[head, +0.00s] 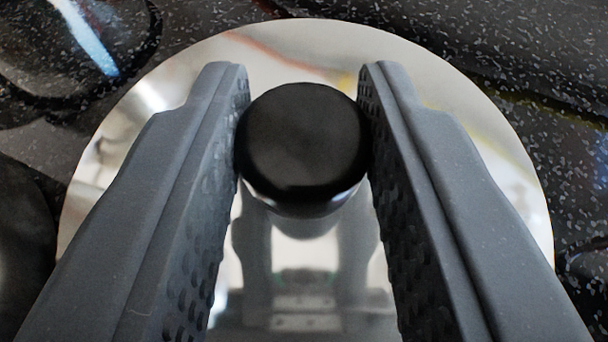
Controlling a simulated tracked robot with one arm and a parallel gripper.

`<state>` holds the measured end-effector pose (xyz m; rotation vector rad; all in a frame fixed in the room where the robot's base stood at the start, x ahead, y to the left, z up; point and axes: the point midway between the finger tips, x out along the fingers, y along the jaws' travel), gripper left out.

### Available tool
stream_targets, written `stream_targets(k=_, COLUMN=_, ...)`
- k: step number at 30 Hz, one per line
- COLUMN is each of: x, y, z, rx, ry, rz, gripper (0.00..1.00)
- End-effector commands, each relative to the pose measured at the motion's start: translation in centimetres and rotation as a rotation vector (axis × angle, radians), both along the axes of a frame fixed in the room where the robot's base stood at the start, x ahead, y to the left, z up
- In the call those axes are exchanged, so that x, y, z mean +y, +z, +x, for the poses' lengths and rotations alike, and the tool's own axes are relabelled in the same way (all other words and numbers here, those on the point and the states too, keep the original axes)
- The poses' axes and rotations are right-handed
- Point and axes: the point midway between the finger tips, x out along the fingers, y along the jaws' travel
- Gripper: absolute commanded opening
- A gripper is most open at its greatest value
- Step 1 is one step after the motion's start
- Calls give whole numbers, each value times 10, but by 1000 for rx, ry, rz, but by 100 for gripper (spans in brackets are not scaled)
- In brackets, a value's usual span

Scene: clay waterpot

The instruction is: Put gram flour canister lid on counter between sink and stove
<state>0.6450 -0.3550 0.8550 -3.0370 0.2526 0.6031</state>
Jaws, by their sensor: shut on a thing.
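The canister lid (300,48) is a round, shiny silver disc with a black round knob (303,140) at its middle. It fills most of the head view. My gripper (305,130) is shut on the knob, with one dark grey finger against each side. The fingers cover the left and right parts of the lid. The lid's surface mirrors the gripper below the knob. The lid's near edge is out of view, and I cannot tell whether the lid rests on anything.
A dark speckled surface (440,35) shows around the lid. A dark glossy round thing (75,45) is at the upper left, and another dark shape (22,240) is at the left edge. What they are is unclear.

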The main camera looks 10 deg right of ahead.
Motion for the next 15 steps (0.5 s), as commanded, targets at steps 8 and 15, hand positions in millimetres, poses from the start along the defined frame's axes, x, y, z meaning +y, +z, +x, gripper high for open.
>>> stream_targets(k=8, x=-1, y=-1, z=0, rx=-3, ry=-1, rz=-2, gripper=1)
stream_targets(k=15, x=-1, y=-4, z=0, rx=-2, ry=-1, rz=-2, gripper=49)
